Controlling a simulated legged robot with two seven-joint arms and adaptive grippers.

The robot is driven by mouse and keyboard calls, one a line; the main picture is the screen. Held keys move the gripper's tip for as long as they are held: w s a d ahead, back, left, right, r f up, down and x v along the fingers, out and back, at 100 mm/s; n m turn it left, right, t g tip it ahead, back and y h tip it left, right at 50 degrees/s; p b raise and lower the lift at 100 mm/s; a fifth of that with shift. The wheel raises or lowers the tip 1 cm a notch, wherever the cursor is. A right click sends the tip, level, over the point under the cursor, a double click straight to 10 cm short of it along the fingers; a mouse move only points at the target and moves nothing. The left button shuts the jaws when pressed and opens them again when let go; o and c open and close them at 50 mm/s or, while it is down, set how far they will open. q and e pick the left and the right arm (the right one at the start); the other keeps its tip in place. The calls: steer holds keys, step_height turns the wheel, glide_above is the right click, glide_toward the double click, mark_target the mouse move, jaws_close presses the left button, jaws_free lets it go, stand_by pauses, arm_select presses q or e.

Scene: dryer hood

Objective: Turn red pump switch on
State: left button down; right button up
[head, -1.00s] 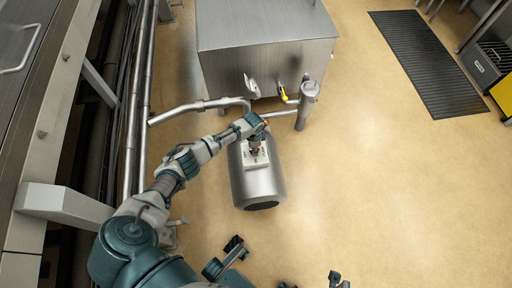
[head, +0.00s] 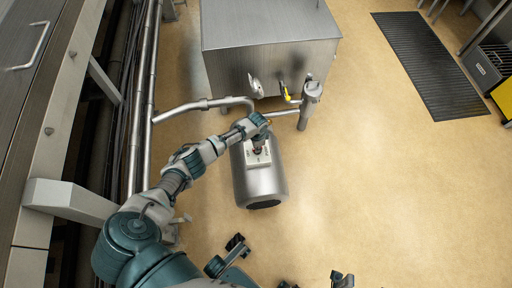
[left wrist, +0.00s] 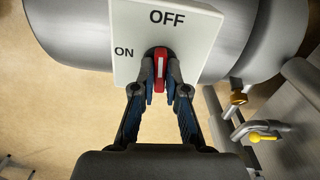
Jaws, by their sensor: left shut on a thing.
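The red pump switch (left wrist: 160,66), with a white stripe, sits on a white plate (left wrist: 185,28) marked ON at left and OFF at top. Its stripe runs nearly upright in the left wrist view, roughly toward OFF. My left gripper (left wrist: 160,85) is shut on the switch, with a finger on each side. In the head view the white plate (head: 256,156) is on top of a steel pump body (head: 262,184), and my left gripper (head: 258,147) reaches over it, partly hiding the switch. Dark and teal parts of mine show at the bottom edge; my right gripper's jaws cannot be made out.
A steel tank (head: 270,60) stands behind the pump, with a yellow-handled valve (head: 286,92) and a vertical pipe fitting (head: 310,100). Pipes (head: 200,105) run at left. The floor at right is clear up to a black mat (head: 430,65).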

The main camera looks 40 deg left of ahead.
arm_select(q)
steer(key=n+p, duration=0.1)
steer(key=n, duration=0.1)
steer(key=n+p, duration=0.1)
steer(key=n, duration=0.2)
steer(key=shift+w+d+r, duration=0.15)
steer(key=shift+w+r, duration=0.05)
steer(key=shift+n+p, duration=0.3)
steer(key=shift+n, duration=0.8)
steer(key=n, duration=0.3)
steer(key=shift+n+p, duration=0.3)
steer(key=shift+p, duration=0.1)
steer(key=n, duration=0.3)
steer(key=shift+w+n+p, duration=0.1)
steer(key=shift+n+p, duration=0.2)
steer(key=shift+n, duration=1)
arm_select(e)
steer(key=w+a+f+n+g+y, duration=0.1)
steer(key=w+f+n+g, duration=0.1)
steer(key=w+f+g, duration=0.4)
steer(key=shift+w+a+f+n+g, duration=0.3)
steer(key=shift+w+g, duration=0.4)
steer(key=shift+g, duration=0.5)
steer(key=shift+d, duration=0.1)
